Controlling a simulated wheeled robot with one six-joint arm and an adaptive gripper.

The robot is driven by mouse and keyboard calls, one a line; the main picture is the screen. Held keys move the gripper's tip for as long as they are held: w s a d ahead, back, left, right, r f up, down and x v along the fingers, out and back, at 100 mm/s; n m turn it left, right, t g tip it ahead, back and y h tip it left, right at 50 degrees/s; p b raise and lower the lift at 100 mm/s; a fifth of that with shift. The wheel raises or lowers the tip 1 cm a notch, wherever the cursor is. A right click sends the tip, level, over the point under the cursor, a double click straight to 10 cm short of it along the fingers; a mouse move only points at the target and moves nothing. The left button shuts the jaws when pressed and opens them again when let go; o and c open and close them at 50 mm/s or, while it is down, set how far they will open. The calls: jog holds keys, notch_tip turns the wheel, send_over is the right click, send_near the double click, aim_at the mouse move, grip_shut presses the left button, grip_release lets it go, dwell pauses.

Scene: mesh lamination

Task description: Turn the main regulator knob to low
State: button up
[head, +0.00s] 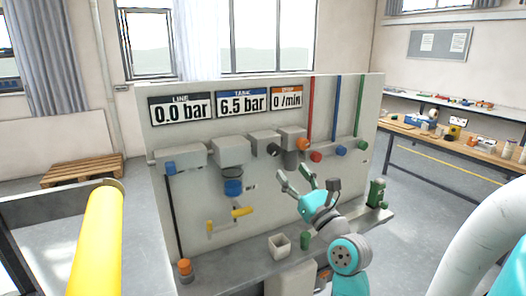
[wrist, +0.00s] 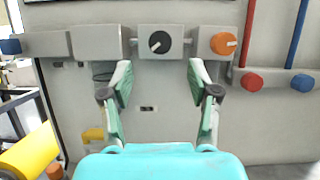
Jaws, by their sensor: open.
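A round black knob (wrist: 155,42) with a white pointer sits on a grey block on the panel; its pointer aims to the lower left. It also shows in the head view (head: 272,150). An orange knob (wrist: 223,43) is on the block to its right, its pale mark towards the right. I see no label telling which is the main regulator knob. My gripper (wrist: 160,72) is open and empty, its fingertips below and to either side of the black knob, apart from it. In the head view my gripper (head: 295,176) is before the panel, below the knobs.
Displays above read line 0.0 bar (head: 181,109), tank 6.5 bar (head: 242,103) and 0 /min (head: 287,98). Red (wrist: 252,82) and blue (wrist: 302,83) knobs are at the right. A yellow handle (head: 242,212) sticks out lower left.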

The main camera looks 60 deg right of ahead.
aim_at(276, 150)
jog(key=x, duration=1)
jog(key=shift+w+d, duration=0.1)
jog(key=shift+w, duration=0.05)
grip_shut()
